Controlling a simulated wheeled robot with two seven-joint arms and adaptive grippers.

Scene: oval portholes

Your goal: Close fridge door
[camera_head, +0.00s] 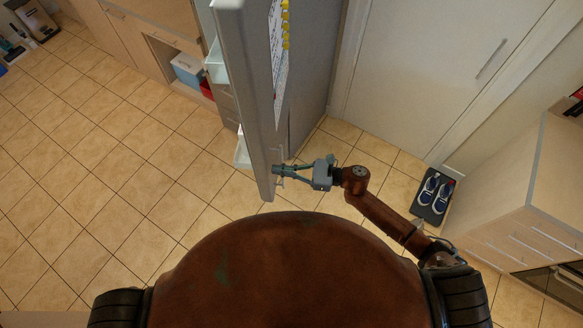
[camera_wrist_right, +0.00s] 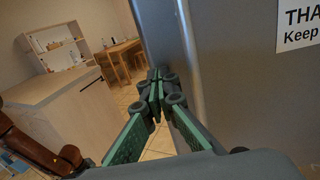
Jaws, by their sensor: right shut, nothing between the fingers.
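The grey fridge door (camera_head: 245,90) stands open in the head view, with its edge toward me and white shelves (camera_head: 241,150) on its left side. Papers and yellow marks show on its right face. My right gripper (camera_head: 277,170) is shut and empty at the door's lower outer face, close to its near edge. In the right wrist view the green-padded fingers (camera_wrist_right: 156,90) meet in front of the door's edge, and the door face (camera_wrist_right: 235,90) fills the right. I cannot tell whether the fingers touch the door. My left gripper is not in view.
A pale cabinet front (camera_head: 430,65) stands behind at the right. Blue shoes on a dark mat (camera_head: 433,196) lie right of my right arm. A wooden counter (camera_head: 530,190) is at far right. The tiled floor (camera_head: 110,180) to the left is clear.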

